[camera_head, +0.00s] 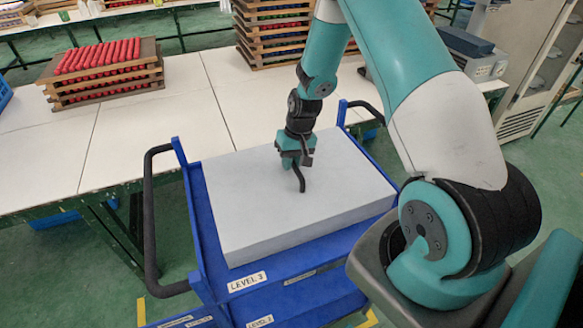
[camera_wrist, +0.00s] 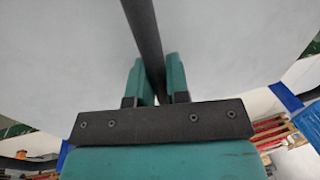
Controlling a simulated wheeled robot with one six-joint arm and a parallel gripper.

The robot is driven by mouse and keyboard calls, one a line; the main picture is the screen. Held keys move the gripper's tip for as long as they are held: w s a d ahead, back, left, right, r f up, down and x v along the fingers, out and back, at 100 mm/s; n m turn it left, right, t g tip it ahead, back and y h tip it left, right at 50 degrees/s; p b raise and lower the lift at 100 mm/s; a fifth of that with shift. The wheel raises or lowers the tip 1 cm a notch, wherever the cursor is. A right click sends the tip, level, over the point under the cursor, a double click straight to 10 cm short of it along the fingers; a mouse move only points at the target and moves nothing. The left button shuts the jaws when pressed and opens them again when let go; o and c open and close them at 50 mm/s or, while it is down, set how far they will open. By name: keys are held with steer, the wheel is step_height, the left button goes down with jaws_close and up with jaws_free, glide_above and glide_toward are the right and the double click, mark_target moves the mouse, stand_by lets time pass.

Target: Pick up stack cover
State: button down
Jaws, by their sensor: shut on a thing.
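The stack cover (camera_head: 250,205) is a large pale grey-white box-shaped block lying flat on the top level of the blue cart. A dark curved handle (camera_head: 301,183) stands on its top face. My gripper (camera_head: 294,160) is over the middle of the cover, pointing down, and is shut on the handle. In the wrist view the dark handle (camera_wrist: 147,40) runs between the two teal fingers of my gripper (camera_wrist: 153,80), and the cover's pale surface (camera_wrist: 70,50) fills most of the picture. Whatever lies under the cover is hidden.
The blue cart (camera_head: 205,245) has a black push handle (camera_head: 150,220) at its left and level labels in front. Behind it stands a white table (camera_head: 140,130) with a wooden tray stack of red pieces (camera_head: 105,75) and a taller tray stack (camera_head: 270,35). Green floor shows at the left.

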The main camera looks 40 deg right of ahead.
step_height(320, 180, up, 20)
steer(key=b, duration=0.3)
steer(key=shift+f, duration=0.15)
stand_by(0.6)
